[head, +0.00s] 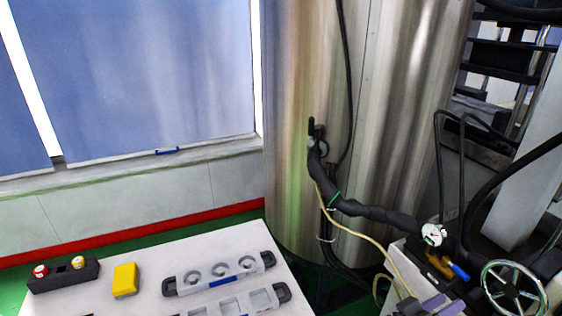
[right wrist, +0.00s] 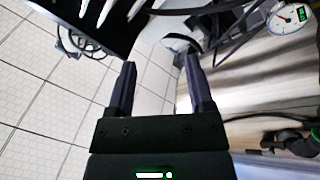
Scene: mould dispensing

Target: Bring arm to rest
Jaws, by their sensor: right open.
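My right gripper (head: 437,305) shows only in part at the bottom right edge of the head view, in front of the machine with the handwheel. In the right wrist view its two dark fingers (right wrist: 158,85) are spread apart with nothing between them. Pale tiled floor and the side of a metallic surface lie beyond the fingers. My left gripper is in neither view.
A white table (head: 140,302) holds a grey mould (head: 218,273), a yellow block (head: 125,280) and a black button box (head: 63,275). A steel tank (head: 390,120) stands behind. A gauge (head: 434,235), hoses and a handwheel (head: 514,290) crowd the right.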

